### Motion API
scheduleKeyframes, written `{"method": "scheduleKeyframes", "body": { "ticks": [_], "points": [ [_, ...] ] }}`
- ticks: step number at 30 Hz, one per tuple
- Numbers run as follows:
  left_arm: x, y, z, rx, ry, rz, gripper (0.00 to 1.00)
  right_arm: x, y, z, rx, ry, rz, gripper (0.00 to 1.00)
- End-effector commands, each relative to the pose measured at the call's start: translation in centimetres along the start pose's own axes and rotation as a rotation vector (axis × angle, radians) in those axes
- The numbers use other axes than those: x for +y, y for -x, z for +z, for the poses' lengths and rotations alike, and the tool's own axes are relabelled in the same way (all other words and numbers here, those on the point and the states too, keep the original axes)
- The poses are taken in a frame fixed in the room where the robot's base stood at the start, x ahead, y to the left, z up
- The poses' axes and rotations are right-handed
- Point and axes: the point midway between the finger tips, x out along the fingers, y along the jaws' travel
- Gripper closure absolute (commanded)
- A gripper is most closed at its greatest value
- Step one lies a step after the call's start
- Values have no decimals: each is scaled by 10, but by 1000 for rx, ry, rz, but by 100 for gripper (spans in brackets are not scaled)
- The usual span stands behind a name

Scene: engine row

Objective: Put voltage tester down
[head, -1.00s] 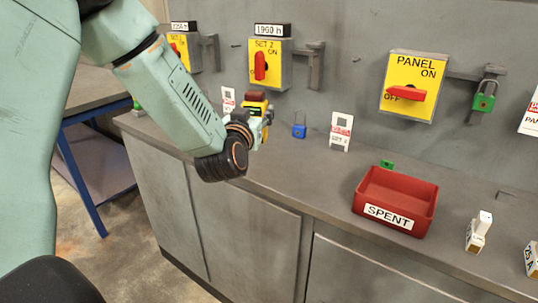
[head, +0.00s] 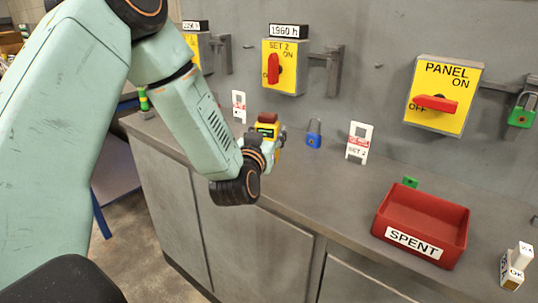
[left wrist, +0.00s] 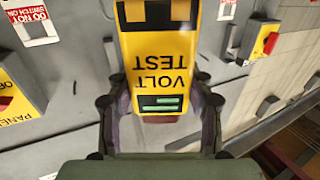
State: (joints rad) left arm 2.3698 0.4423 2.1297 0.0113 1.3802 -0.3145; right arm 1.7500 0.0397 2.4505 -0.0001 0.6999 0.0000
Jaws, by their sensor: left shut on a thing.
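The voltage tester (head: 267,127) is yellow with a dark red end. In the left wrist view the tester (left wrist: 158,55) sits between both fingers of the left gripper (left wrist: 160,108). Its "VOLT TEST" lettering reads upside down, and its small display shows green bars. In the head view my wrist hides part of it, and I cannot tell whether it touches the bench top. My right gripper is not in view.
Yellow switch boxes (head: 443,95) line the wall. Bare bench lies between tester and tray.

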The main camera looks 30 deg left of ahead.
Motion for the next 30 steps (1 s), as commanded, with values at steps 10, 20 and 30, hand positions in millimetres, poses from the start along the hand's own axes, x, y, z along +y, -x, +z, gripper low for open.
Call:
{"method": "scheduleKeyframes", "body": {
  "ticks": [10,20,30],
  "points": [
    [0,-3,35,2,-2,1,94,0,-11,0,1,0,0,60],
    [0,-5,43,5,0,1,94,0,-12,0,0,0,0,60],
    [0,-5,46,3,0,1,31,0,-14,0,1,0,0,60]
  ]
}}
